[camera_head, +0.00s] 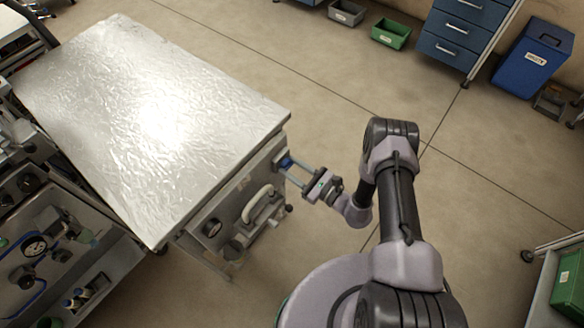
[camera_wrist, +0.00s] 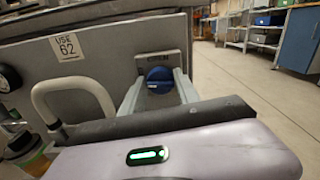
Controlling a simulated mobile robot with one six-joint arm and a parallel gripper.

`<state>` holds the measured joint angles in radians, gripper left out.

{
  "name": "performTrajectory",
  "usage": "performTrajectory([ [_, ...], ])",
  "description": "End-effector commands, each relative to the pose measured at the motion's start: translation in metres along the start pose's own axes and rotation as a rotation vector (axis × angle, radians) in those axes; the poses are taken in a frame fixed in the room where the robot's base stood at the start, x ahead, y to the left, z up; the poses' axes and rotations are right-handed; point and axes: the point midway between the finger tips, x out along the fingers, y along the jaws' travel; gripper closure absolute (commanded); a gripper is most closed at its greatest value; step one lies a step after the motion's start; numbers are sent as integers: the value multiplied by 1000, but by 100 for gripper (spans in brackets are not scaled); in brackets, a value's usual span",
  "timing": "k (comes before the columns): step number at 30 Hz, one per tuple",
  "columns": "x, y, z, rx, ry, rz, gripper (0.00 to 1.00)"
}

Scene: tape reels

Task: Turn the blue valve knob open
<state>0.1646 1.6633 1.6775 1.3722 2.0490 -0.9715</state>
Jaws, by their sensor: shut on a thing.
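The blue valve knob (camera_head: 286,163) is on the side of a metal-topped cabinet, near its right corner. In the wrist view the round blue knob (camera_wrist: 160,80) sits on a grey plate, between the two fingers of my gripper (camera_wrist: 159,84). In the head view my gripper (camera_head: 289,171) reaches from the right to the cabinet side, with its fingers around the knob. The gripper is shut on the knob. The exact contact of the fingertips is too small to make out.
A white loop handle (camera_wrist: 75,100) and a dark gauge (camera_wrist: 9,78) are left of the knob. The cabinet's shiny top (camera_head: 150,110) overhangs close above. A label reading "USE 62" (camera_wrist: 67,47) is on the panel. The floor (camera_head: 480,180) to the right is mostly clear.

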Motion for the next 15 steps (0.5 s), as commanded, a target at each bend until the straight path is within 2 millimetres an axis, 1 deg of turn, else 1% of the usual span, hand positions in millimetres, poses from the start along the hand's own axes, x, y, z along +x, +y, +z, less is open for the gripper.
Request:
performTrajectory([
  [5,0,0,-2,131,1,1,100],
  [15,0,-1,-3,454,1,0,100],
])
